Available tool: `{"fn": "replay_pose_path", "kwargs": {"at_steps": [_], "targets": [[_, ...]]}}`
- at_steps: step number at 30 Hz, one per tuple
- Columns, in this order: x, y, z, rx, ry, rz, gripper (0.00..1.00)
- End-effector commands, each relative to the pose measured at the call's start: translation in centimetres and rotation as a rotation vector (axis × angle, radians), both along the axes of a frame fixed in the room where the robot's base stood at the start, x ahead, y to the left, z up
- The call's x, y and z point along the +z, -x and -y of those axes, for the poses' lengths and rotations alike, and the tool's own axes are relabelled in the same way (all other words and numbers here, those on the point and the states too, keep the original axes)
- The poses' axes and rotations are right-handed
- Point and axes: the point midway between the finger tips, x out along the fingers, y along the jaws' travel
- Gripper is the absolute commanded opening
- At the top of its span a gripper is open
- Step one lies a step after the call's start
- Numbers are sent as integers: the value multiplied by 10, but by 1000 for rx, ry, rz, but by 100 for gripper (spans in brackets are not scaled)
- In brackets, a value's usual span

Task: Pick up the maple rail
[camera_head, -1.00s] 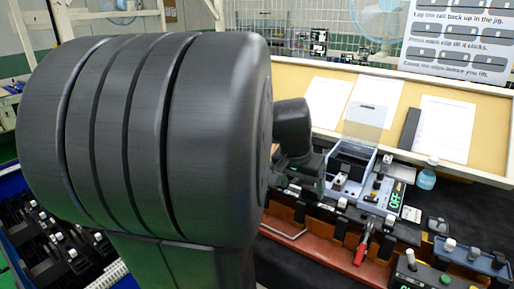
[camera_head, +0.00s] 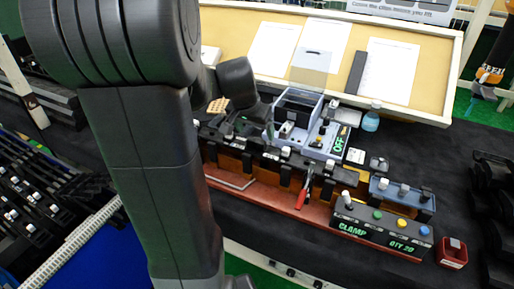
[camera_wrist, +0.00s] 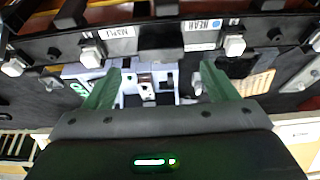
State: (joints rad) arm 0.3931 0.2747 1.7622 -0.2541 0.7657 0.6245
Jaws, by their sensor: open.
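A long dark rail (camera_head: 262,152) carrying several white-topped clips runs across the reddish-brown workstation in the head view. In the wrist view a dark rail (camera_wrist: 285,28) with white blocks and white labels crosses the top. Grey-blue fixture parts show beyond the fingertips, and the rail lies farther up the picture. In the head view my arm hides part of the station's left end.
A grey-blue box (camera_head: 298,105) with a clear lid stands behind the rail. A red-handled tool (camera_head: 302,194) hangs at the front. A button panel (camera_head: 380,228) reading CLAMP, a red box (camera_head: 452,252) and a blue bottle (camera_head: 371,118) are nearby. Dark mat (camera_head: 440,170) is bare at the right.

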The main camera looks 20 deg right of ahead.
Motion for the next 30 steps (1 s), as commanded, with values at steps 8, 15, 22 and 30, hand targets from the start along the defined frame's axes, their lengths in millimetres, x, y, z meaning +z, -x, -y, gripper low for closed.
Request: {"fn": "replay_pose_path", "kwargs": {"at_steps": [8, 15, 22, 30], "targets": [[-37, -6, 5, -1, -2, -4, 80], [-43, -8, 7, 0, -2, -1, 80], [-43, -8, 7, 0, -2, -1, 56], [-42, -9, 7, 0, 0, 0, 22]]}}
